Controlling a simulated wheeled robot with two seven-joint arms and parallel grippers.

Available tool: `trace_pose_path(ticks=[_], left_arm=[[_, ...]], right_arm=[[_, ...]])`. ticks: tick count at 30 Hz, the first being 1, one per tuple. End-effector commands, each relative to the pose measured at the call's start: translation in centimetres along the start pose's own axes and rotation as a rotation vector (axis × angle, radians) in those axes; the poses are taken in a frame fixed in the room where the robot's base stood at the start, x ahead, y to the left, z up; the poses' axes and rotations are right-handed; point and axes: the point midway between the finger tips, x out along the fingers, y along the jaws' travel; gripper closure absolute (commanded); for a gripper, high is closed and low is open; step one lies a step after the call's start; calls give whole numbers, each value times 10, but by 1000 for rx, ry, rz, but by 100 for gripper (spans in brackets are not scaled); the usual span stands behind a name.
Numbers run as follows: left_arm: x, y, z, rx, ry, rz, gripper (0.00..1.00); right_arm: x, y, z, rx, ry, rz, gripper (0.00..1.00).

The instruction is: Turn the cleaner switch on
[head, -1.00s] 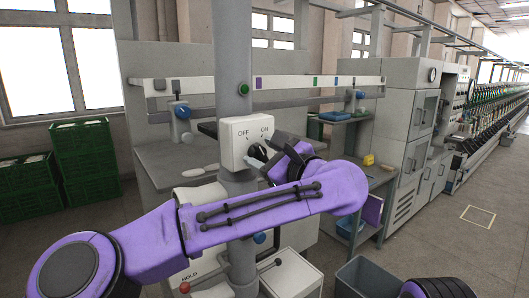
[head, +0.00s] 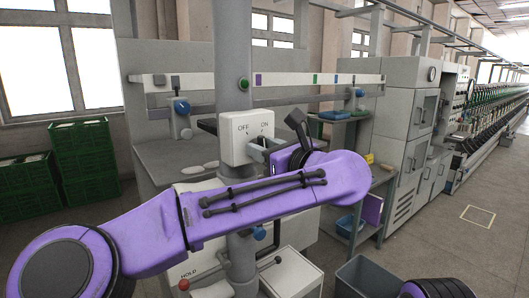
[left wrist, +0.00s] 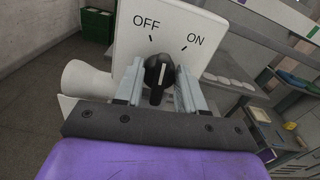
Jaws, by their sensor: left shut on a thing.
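The cleaner switch is a white box (head: 240,140) on a grey post, marked OFF on the left and ON on the right. Its black knob (left wrist: 157,76) shows in the left wrist view, with a white line pointing up and slightly right. My left gripper (left wrist: 158,88) has one finger on each side of the knob and is shut on it. In the head view, my left gripper (head: 262,147) reaches the box's lower right front, and its fingers hide most of the knob. My right gripper is out of view.
A round green button (head: 243,84) is on the post above the box. A white rail (head: 300,84) runs behind it. Green crates (head: 82,165) stand at left.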

Motion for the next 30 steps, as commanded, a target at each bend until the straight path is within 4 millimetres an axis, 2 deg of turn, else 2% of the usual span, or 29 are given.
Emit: trace_pose_path(ticks=[15, 30], left_arm=[[0, -4, 3, 446, -7, 0, 91], [0, -5, 2, 636, -8, 0, 91]], right_arm=[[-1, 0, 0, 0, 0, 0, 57], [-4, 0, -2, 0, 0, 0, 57]])
